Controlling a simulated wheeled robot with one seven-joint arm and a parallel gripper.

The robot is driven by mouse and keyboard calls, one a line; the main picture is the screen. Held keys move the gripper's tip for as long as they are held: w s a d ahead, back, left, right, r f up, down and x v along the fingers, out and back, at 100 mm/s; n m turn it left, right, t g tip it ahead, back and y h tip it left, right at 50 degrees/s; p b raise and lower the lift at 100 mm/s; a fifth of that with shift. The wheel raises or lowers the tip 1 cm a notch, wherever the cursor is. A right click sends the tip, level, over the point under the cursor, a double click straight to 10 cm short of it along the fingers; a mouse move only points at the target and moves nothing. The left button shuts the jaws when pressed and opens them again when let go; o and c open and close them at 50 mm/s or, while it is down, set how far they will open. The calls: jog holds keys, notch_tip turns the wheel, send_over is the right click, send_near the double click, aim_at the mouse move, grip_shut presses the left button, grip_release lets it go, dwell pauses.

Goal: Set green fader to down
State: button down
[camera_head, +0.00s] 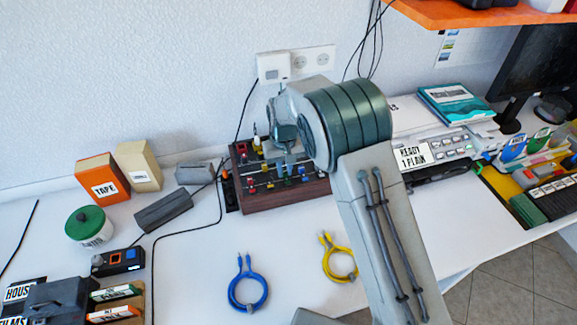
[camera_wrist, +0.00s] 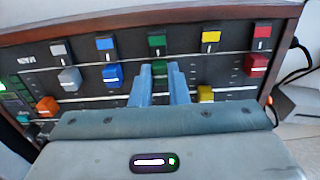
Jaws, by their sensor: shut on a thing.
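The mixer panel (camera_wrist: 225,70) is dark with a wooden frame and a row of coloured faders. The green fader (camera_wrist: 159,69) sits in the middle of the row, in the wrist view, below a green label block (camera_wrist: 157,42). My gripper (camera_wrist: 161,75) has its two blue-grey fingers on either side of the green fader cap and is shut on it. In the head view the mixer (camera_head: 305,198) stands against the wall, and my gripper (camera_head: 288,166) reaches down onto it. My arm partly hides the panel there.
Beside the green fader are a blue fader (camera_wrist: 112,76) on the left and a yellow fader (camera_wrist: 205,93) on the right. A red fader (camera_wrist: 256,65) is further right. Blue (camera_head: 247,290) and yellow (camera_head: 338,262) cable coils lie in front of the mixer.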

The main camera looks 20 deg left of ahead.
aim_at(284, 171)
jog(key=c, duration=1.4)
grip_release()
notch_tip(284, 171, up, 14)
jog(key=shift+b, duration=0.4)
jog(key=shift+f, duration=0.1)
